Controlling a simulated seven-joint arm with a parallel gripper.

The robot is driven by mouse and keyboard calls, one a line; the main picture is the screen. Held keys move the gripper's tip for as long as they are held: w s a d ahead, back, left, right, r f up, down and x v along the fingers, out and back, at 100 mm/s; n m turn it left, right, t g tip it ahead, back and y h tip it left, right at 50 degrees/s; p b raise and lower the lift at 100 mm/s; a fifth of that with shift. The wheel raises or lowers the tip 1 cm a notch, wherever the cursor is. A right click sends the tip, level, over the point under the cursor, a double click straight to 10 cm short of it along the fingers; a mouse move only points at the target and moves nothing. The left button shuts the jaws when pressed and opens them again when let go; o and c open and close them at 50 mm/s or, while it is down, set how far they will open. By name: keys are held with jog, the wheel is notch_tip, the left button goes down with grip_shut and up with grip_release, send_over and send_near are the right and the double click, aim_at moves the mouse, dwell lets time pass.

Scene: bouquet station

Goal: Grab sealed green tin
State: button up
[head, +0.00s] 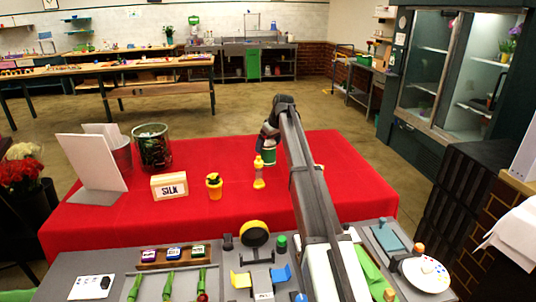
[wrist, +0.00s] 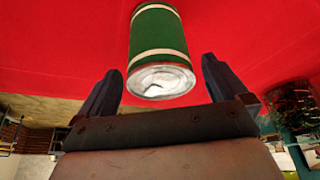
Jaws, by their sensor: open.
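The green tin (head: 269,156) is on or just above the red table, at the far side right of its middle. In the wrist view the green tin (wrist: 160,45) has two pale bands and a silvery end facing me, with a dark mark on it that I cannot make out. My gripper (head: 268,136) is open directly above the tin in the head view. In the wrist view the fingers of my gripper (wrist: 160,75) stand apart on either side of the tin's near end, with gaps and no visible contact.
A yellow bottle-like item (head: 259,174) stands close in front of the tin. A yellow pot (head: 214,187), a SILK block (head: 169,187), a glass vase (head: 153,149) and a white board (head: 88,160) stand to the left. The red cloth (head: 345,170) right of my arm is clear.

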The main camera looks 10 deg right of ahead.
jog(key=shift+x, duration=1.45)
jog(key=shift+c, duration=0.5)
jog(key=c, duration=1.2)
